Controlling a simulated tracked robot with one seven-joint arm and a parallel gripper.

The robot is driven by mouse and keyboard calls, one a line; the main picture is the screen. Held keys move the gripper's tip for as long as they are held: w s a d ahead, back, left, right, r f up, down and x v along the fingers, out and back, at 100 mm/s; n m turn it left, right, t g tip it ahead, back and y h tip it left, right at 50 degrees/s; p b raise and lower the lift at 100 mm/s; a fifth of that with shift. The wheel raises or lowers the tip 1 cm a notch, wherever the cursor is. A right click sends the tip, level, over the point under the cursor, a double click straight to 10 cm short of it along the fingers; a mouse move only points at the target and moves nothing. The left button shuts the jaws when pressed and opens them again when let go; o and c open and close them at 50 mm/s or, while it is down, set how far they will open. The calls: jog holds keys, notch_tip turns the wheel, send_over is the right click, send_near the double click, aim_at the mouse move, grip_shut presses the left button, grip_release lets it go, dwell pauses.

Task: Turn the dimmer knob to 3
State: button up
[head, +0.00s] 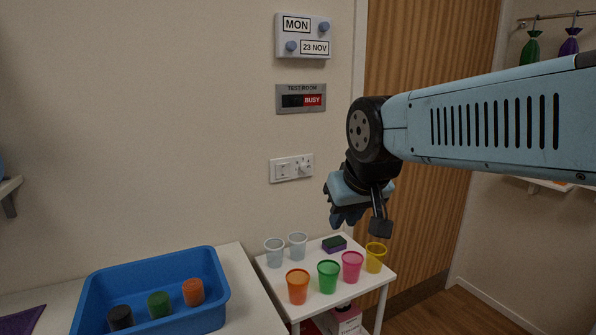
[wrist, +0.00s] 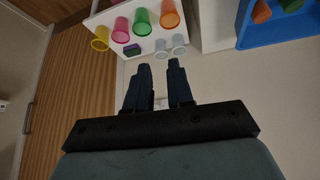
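The dimmer knob (head: 305,168) is a small round white knob on the right half of a white wall plate (head: 291,168), with a rocker switch (head: 283,170) on its left half. Small marks surround the knob, but its setting is too small to read. My gripper (head: 346,219) is right of and lower than the plate in the head view, apart from it and pointing down. In the wrist view, its two dark fingers (wrist: 159,66) stand apart with nothing gripped. A small pale patch shows between the finger bases; I cannot tell what it is.
A white table (head: 327,307) below my gripper holds several coloured and clear cups and a sponge (head: 334,244). A blue bin (head: 215,309) with coloured cylinders stands at left. A BUSY sign (head: 301,98) and a date panel (head: 303,36) hang above the plate. A wooden door (head: 420,50) is behind my arm.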

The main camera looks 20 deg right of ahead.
jog(key=o, duration=0.7)
jog(key=w+d+t, duration=0.2)
jog(key=w+d, duration=0.1)
jog(key=w, duration=0.4)
jog(key=w+d+t+h, duration=0.1)
jog(key=w+d+t, duration=0.1)
jog(key=w, duration=0.5)
jog(key=w+d+f+t, duration=0.1)
jog(key=w+d, duration=0.3)
jog(key=w, duration=0.4)
jog(key=shift+w+n+t+h, duration=0.1)
jog(key=shift+n+t+h, duration=0.3)
jog(key=shift+c, duration=0.2)
jog(key=n+t+y, duration=0.3)
jog(key=t+y, duration=0.2)
jog(key=y, duration=0.1)
send_near(306, 168)
jog(key=shift+t, duration=0.3)
jog(key=x, duration=0.8)
jog(key=shift+w+f, duration=0.3)
jog(key=shift+f, duration=0.05)
jog(key=shift+c, duration=0.3)
jog(key=c, duration=1)
